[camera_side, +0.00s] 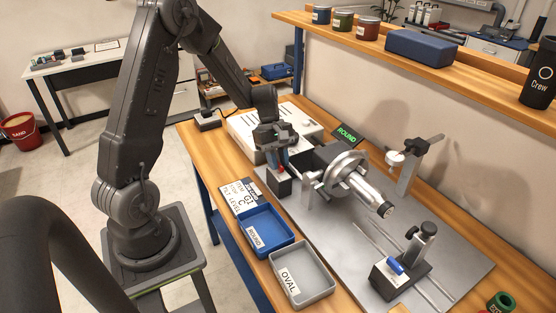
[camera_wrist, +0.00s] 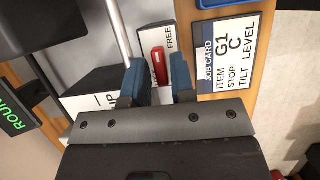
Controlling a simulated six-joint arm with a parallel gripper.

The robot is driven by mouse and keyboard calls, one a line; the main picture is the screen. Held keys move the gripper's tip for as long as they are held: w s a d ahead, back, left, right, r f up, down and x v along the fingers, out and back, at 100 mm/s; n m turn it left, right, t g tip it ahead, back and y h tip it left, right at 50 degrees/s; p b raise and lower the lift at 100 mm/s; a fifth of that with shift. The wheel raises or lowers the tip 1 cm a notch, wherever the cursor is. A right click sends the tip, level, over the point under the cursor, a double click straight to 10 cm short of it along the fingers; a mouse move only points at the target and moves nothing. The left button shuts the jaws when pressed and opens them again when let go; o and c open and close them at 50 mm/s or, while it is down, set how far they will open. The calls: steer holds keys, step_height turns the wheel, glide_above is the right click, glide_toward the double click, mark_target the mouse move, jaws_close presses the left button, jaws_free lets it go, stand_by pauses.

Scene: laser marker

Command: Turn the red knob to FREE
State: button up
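The red knob (camera_wrist: 158,65) is a narrow red lever with a pale patch, on a light panel in the wrist view. The word FREE (camera_wrist: 170,38) is printed beside its upper right end. My gripper (camera_wrist: 156,68) is open, with one blue-tipped finger on each side of the knob and a visible gap on both sides. I cannot tell whether either finger touches it. In the side view my gripper (camera_side: 277,148) is over the black block (camera_side: 278,188) beside the spindle, and a bit of red shows below the fingers. Another label, left of the knob, is partly hidden.
A metal spindle with a ring (camera_side: 347,172) stands right of my gripper. A blue ROUND tray (camera_side: 283,243) and a grey OVAL tray (camera_side: 330,287) lie in front. A job card (camera_wrist: 232,50) lies beside the panel. A screen (camera_side: 347,135) reads ROUND.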

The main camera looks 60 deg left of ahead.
steer(key=v, duration=1.4)
step_height(320, 180, up, 7)
stand_by(0.7)
steer(key=shift+f, duration=0.1)
